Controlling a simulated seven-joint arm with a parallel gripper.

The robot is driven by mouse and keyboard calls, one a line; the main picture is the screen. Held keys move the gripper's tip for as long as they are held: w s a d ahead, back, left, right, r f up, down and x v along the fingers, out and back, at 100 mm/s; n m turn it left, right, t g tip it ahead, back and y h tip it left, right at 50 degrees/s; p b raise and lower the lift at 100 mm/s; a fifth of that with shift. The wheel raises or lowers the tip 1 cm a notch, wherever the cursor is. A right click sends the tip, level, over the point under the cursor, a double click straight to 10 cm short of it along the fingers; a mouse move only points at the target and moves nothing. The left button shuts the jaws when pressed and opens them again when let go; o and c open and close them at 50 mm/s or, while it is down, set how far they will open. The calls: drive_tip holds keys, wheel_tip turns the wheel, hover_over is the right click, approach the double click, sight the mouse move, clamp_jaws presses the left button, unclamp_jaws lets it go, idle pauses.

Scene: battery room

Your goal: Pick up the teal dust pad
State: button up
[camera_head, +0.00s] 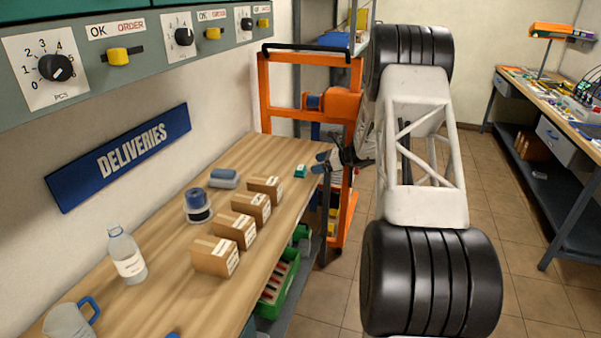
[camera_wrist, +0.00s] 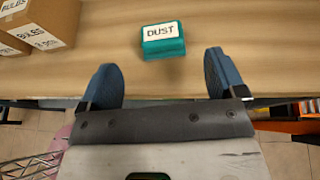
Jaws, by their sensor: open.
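The teal dust pad (camera_wrist: 163,42) is a small block with a white "DUST" label on top. It lies on the wooden table, seen ahead of and between my fingers in the wrist view. In the head view the pad (camera_head: 300,171) is near the table's far right end. My gripper (camera_wrist: 163,82) is open with its two blue fingers spread and nothing between them. In the head view my gripper (camera_head: 322,161) is at the table's right edge, just right of the pad and apart from it.
Several cardboard boxes (camera_head: 233,230) stand in a row along the table (camera_head: 160,300); labelled boxes (camera_wrist: 40,24) show left of the pad in the wrist view. Wood around the pad is clear.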

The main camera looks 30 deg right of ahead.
sight(301, 167)
drive_tip(key=shift+x, duration=1)
drive_tip(key=shift+a+f, duration=0.1)
drive_tip(key=shift+x, duration=2.45)
drive_tip(key=shift+w, duration=0.1)
drive_tip(key=c, duration=0.9)
wheel_tip(301, 167, up, 10)
